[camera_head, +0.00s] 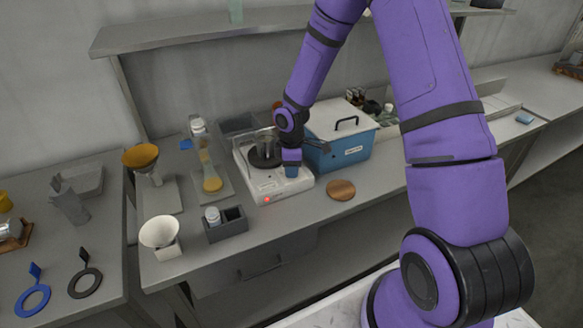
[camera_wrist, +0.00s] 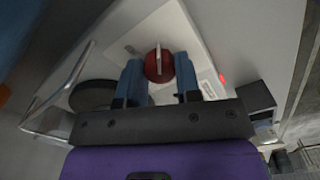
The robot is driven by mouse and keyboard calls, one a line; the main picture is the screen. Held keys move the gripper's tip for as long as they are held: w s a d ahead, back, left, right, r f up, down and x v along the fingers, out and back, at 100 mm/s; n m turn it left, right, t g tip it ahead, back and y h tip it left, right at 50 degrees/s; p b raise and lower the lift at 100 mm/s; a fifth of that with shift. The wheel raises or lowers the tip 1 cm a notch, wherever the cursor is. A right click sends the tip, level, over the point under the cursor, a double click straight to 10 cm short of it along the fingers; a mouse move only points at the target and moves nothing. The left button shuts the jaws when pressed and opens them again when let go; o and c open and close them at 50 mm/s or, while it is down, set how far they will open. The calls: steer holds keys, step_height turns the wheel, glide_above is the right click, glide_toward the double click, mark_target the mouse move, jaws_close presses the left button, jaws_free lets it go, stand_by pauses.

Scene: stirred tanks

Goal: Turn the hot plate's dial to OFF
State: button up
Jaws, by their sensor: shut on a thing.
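The white hot plate (camera_head: 258,187) stands on the grey bench, with a small red light lit on its front. The light (camera_wrist: 222,79) also shows in the wrist view. A dark round plate (camera_wrist: 93,95) sits on its top. The dial (camera_wrist: 159,66) is a red disc with a pale raised bar across it, on the hot plate's face. My gripper (camera_wrist: 157,73) has its two blue fingers on either side of the dial, shut on it. In the head view my gripper (camera_head: 291,170) hides the dial. I cannot read the dial's marks.
A blue box (camera_head: 343,154) with a white lid and black handle stands close right of the hot plate. A round cork mat (camera_head: 341,190) lies in front of it. A flask (camera_head: 211,178) stands left, and a grey rack (camera_head: 226,224) with a bottle at front left.

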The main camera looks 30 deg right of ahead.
steer(key=shift+n, duration=0.3)
steer(key=o, duration=0.9)
steer(key=shift+r, duration=0.1)
step_height(320, 180, up, 11)
steer(key=shift+f, duration=0.15)
stand_by(0.5)
